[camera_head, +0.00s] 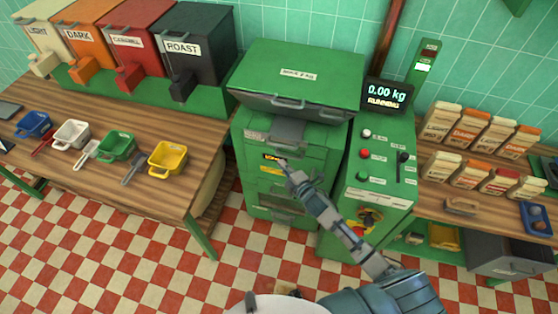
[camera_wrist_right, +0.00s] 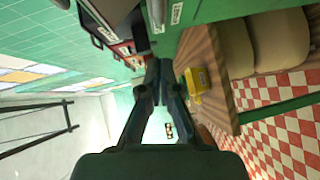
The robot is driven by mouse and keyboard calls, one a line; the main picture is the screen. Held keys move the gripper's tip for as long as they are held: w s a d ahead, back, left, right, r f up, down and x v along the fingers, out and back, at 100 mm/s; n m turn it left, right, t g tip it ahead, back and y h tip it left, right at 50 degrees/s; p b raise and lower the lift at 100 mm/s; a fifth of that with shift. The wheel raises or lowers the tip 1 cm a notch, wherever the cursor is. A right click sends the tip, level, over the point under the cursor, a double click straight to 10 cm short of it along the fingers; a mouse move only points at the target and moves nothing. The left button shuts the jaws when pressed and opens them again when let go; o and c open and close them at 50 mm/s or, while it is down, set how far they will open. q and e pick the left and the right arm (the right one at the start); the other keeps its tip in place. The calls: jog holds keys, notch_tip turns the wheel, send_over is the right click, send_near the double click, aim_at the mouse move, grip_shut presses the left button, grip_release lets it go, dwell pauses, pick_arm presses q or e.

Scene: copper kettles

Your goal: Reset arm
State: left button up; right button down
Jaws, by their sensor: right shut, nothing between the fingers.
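My right arm reaches up from the lower right in the head view. My right gripper (camera_head: 283,163) is at the front of the green machine (camera_head: 300,78), close to a small yellow-lit label on its front. Whether it touches the machine I cannot tell. In the right wrist view the right gripper (camera_wrist_right: 159,68) has its fingertips together with nothing between them. My left gripper is not in view.
Coloured scoops, including a yellow one (camera_head: 168,158), lie on the left wooden table (camera_head: 150,195). Several dispensers stand behind them, among them the black ROAST one (camera_head: 190,45). A display (camera_head: 388,94) reads 0.00 kg RUNNING. Coffee bags (camera_head: 470,165) stand at right. The checkered floor is open.

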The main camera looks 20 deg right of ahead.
jog(key=s+d, duration=0.3)
jog(key=s, duration=0.2)
jog(key=s+d+f+m+g+h+b, duration=0.1)
jog(key=s+d+f+m+g, duration=0.3)
jog(key=f, duration=0.8)
jog(key=s+f+m+g+h, duration=0.1)
jog(key=s+f+m, duration=0.35)
jog(key=f, duration=0.85)
jog(key=s+d+f+m+g+h+b, duration=0.1)
jog(key=s+f+g, duration=0.2)
jog(key=s+f, duration=0.65)
pick_arm(q)
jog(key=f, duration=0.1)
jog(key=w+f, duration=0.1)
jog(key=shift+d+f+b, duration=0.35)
jog(key=shift+b, duration=0.05)
pick_arm(e)
jog(key=s+a+f+m+g, duration=0.1)
jog(key=s+f+m+g, duration=0.1)
jog(key=s+f, duration=0.4)
jog(key=s+a+f+m+g, duration=0.1)
jog(key=s+f, duration=0.6)
jog(key=s, duration=0.7)
jog(key=s+a+f+m+g, duration=0.2)
jog(key=s+f+m+g, duration=0.2)
jog(key=s, duration=0.6)
notch_tip(320, 180, down, 3)
jog(key=shift+r+h, duration=0.2)
jog(key=shift+h, duration=0.1)
